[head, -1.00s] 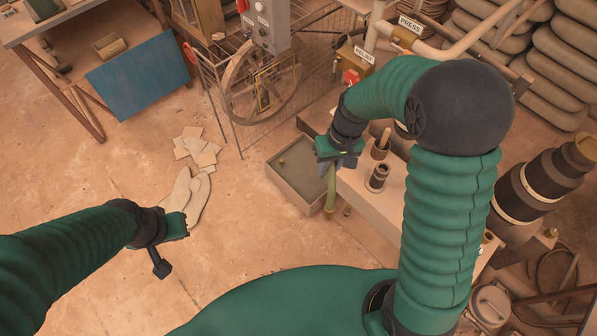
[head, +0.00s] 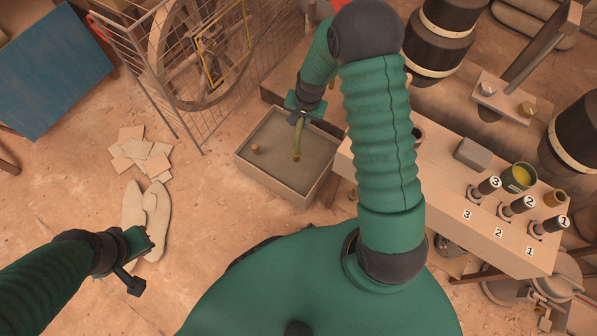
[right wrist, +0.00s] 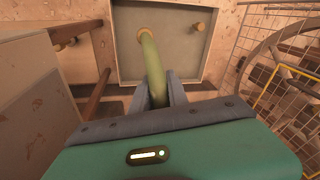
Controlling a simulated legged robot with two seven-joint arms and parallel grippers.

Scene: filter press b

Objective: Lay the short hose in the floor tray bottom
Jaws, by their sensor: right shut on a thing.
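The short hose (head: 297,143) is olive green with a brass-coloured end and hangs down from my right gripper (head: 299,117). The gripper is shut on its upper part. The floor tray (head: 313,186) is a grey, shallow, square box on the floor. The hose is above the tray's inside; I cannot tell whether its lower end touches the bottom. In the right wrist view the hose (right wrist: 153,68) runs from the jaws towards the tray (right wrist: 124,57). My left gripper (head: 147,259) is at the lower left, away from the tray, and its jaw opening is unclear.
A small brass piece (head: 255,149) lies in the tray's left part. A bench (head: 475,228) with numbered posts stands right of the tray. A wire fence (head: 150,75) and wheel stand behind left. Pale tiles (head: 140,150) and sole-shaped sheets (head: 145,205) lie on the floor.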

